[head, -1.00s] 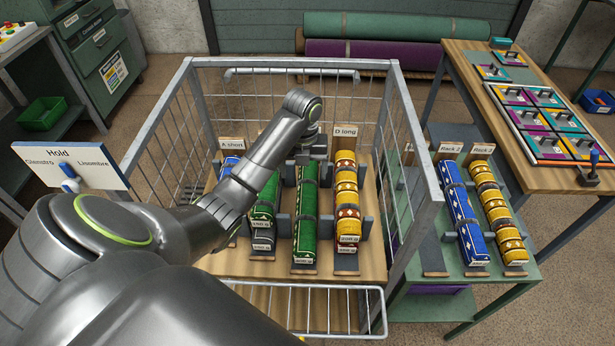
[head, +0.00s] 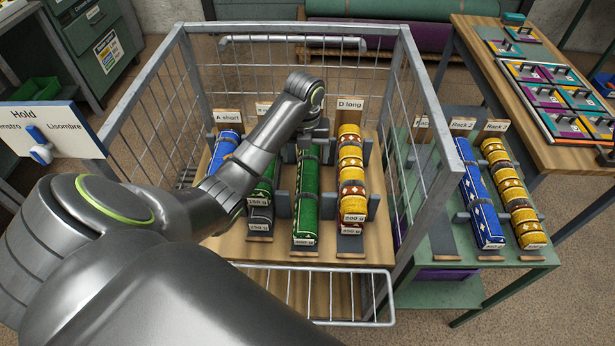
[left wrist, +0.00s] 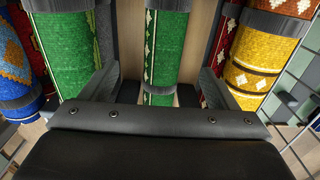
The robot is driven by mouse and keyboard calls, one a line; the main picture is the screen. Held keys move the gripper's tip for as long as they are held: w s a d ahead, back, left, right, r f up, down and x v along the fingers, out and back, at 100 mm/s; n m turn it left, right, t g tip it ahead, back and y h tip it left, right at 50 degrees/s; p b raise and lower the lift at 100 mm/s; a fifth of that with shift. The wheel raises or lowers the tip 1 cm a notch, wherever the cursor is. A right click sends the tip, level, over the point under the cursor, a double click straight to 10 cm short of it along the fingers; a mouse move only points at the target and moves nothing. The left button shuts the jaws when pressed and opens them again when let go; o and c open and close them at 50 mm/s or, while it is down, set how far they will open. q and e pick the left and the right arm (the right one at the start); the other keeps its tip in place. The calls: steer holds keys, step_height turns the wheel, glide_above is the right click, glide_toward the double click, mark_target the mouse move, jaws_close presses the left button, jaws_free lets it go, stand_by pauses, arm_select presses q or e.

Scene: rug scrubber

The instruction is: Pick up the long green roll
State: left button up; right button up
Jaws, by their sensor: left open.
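The lower part of the roll is hidden there by the gripper body. My right gripper is not in view.
The wire cart walls (head: 420,110) rise on both sides. Grey dividers (head: 283,204) stand between the rolls, and label cards such as D long (head: 350,105) stand behind. A green rack table (head: 515,257) with blue and yellow rolls stands at right.

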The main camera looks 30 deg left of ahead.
mark_target(307, 175)
arm_select(q)
step_height(307, 175, down, 5)
steer(key=b, duration=0.3)
steer(key=shift+r+b, duration=0.2)
steer(key=shift+b, duration=0.1)
steer(key=shift+f+b, duration=0.4)
steer(key=shift+f, duration=0.05)
steer(key=f, duration=0.3)
steer(key=shift+d+f, duration=0.35)
steer(key=shift+f, duration=0.7)
steer(key=c, duration=1.3)
steer(key=shift+w, duration=0.1)
steer(key=shift+c, duration=0.2)
steer(key=shift+r, duration=0.1)
